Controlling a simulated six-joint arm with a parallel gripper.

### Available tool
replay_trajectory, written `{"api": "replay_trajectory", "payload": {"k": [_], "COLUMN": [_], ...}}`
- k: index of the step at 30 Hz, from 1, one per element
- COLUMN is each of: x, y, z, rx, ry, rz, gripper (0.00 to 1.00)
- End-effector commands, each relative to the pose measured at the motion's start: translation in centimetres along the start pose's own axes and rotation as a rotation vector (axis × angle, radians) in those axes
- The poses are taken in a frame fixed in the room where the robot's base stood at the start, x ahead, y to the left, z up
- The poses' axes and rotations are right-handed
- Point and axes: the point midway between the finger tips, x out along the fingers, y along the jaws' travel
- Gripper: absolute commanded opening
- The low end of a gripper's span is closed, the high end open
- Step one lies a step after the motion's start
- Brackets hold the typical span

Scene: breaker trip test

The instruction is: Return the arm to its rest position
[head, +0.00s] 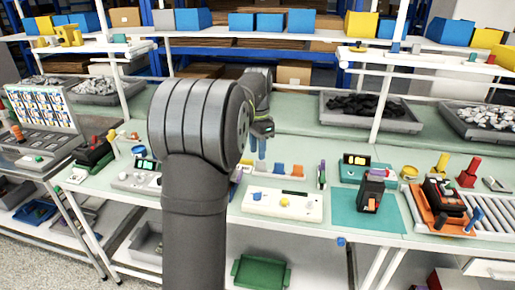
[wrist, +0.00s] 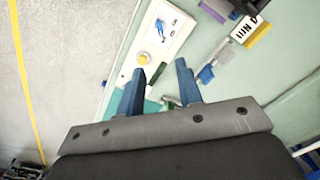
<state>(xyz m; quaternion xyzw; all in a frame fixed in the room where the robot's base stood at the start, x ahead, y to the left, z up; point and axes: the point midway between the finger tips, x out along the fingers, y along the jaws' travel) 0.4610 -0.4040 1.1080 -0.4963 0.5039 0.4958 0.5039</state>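My arm rises through the middle of the head view and hides part of the bench behind it. My gripper (head: 258,146) hangs over the bench at mid-height, small and partly behind my arm, with its blue fingers down. In the wrist view my gripper (wrist: 160,67) has its two blue fingers spread apart, with nothing held between them. Beyond the fingertips, the wrist view shows a white panel (wrist: 152,58) with a yellow button and a blue part. The white panel (head: 283,206) also lies on the bench in the head view, below and right of my gripper.
A black breaker-like device (head: 371,192) stands on a teal mat (head: 342,213) to the right. A roller conveyor (head: 489,212) and a black-and-orange fixture (head: 440,203) lie farther right. A control box (head: 137,181) sits left of my arm. Shelf posts (head: 388,75) rise behind.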

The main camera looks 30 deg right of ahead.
Motion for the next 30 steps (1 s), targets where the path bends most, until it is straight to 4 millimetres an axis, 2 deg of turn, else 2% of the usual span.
{"api": "replay_trajectory", "payload": {"k": [17,23,30], "x": [0.5,3.3,8.1], "y": [0.0,0.0,0.0], "z": [0.0,0.0,0.0], "rx": [0.0,0.0,0.0], "ry": [-0.001,-0.003,-0.003], "rz": [0.001,0.004,0.004], "gripper": [0.33,0.33,0.33]}}
